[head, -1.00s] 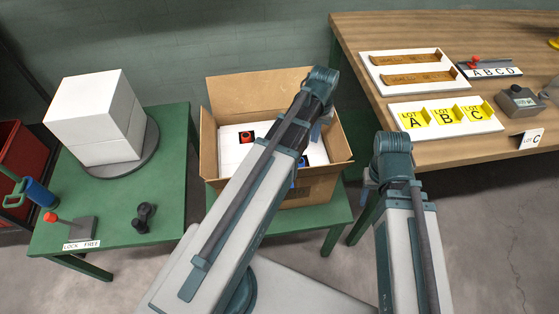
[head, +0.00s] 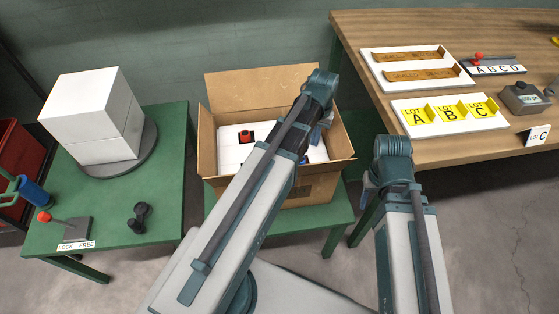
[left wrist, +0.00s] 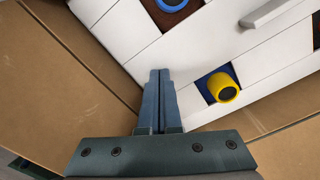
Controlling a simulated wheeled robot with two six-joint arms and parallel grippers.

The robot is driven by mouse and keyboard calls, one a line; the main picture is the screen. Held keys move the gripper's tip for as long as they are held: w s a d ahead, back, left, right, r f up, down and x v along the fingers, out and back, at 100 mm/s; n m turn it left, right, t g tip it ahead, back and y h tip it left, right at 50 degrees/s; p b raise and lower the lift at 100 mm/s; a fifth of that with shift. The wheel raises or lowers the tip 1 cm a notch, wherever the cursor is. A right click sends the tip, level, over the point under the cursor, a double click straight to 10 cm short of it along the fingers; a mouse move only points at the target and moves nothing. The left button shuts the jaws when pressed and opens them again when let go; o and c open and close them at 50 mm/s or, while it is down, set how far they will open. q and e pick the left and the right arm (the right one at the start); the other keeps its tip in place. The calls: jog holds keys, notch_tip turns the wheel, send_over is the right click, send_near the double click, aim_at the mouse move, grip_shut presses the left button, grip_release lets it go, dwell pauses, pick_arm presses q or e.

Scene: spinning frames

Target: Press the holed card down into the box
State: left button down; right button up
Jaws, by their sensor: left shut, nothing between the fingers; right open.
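The open cardboard box (head: 265,86) stands on a green stand, with the white holed card (head: 231,156) inside it. A red piece with a dark centre (head: 246,137) shows in one hole. In the left wrist view, the card (left wrist: 118,28) has seams and square holes. A yellow tube (left wrist: 223,88) stands in a blue-backed hole, and a blue ring (left wrist: 172,4) shows at the top. My left gripper (left wrist: 160,73) is shut and empty over the card, near the box wall; contact cannot be told. My right gripper (head: 369,181) is mostly hidden behind its arm, right of the box.
A green table (head: 160,190) at left holds stacked white blocks (head: 95,112), a red-knobbed lever (head: 64,222) and a dark part (head: 139,215). A wooden table (head: 440,30) at right holds trays, including yellow lot holders (head: 448,113). My left arm crosses the box's right half.

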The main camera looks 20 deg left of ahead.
jog(key=shift+f, duration=0.1)
dwell(0.3)
pick_arm(q)
notch_tip(320, 180, up, 8)
jog(key=p, duration=0.8)
pick_arm(e)
notch_tip(320, 180, up, 8)
